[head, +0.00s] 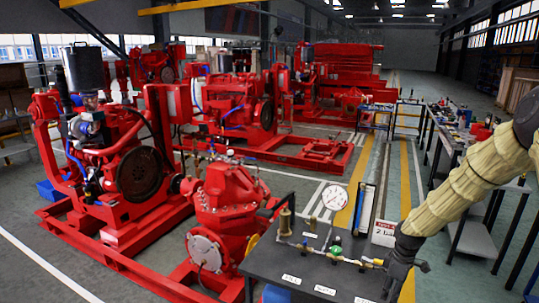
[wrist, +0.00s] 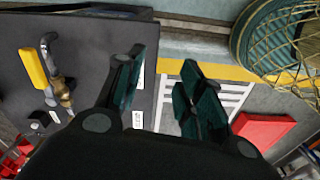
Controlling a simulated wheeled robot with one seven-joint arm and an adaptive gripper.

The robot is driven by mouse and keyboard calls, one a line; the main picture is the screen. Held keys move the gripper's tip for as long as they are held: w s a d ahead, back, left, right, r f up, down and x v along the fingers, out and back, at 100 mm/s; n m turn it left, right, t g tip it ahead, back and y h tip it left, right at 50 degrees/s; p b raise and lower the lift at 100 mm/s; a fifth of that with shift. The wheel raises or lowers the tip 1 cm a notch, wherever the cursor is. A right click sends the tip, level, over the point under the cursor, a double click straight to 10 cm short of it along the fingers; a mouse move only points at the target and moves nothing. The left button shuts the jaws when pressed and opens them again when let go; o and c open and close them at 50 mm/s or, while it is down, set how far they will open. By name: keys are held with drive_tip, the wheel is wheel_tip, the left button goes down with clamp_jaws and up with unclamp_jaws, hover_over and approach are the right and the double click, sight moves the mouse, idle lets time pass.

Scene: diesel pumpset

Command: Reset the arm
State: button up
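My arm (head: 450,185), in a cream ribbed sleeve, reaches down from the right edge in the head view. My gripper (wrist: 168,75) fills the lower middle of the wrist view, with its two dark green-padded fingers spread apart and nothing between them. In the head view the dark wrist end hangs by the right side of a dark table (head: 268,262), and the fingertips are not clear there. In the wrist view the gripper's left finger overlaps the table's edge, and the right finger is over the floor side. I cannot tell the height between them.
On the table stand a pressure gauge (head: 334,197), brass fittings (head: 285,222) and a green-marked valve (head: 335,250). A yellow-handled valve (wrist: 34,69) shows in the wrist view, with a wire basket (wrist: 285,45) at right. A red pump (head: 228,198) stands left; the striped aisle (head: 405,150) behind is open.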

drive_tip(key=s+a+f+m, duration=0.3)
drive_tip(key=s+a+f, duration=0.4)
drive_tip(key=s+f, duration=0.25)
drive_tip(key=s+a+f+m, duration=0.3)
drive_tip(key=s+a+f, duration=0.3)
drive_tip(key=s+f, duration=0.4)
drive_tip(key=s+a+f+m, duration=0.1)
drive_tip(key=s+m, duration=0.1)
drive_tip(key=s, duration=1)
drive_tip(key=s+a+f+m+b, duration=0.1)
drive_tip(key=s+a+m, duration=0.1)
drive_tip(key=s, duration=1)
drive_tip(key=shift+a+f+m+h, duration=0.2)
drive_tip(key=shift+a+m+h, duration=0.1)
drive_tip(key=shift+m, duration=0.3)
drive_tip(key=shift+d, duration=0.1)
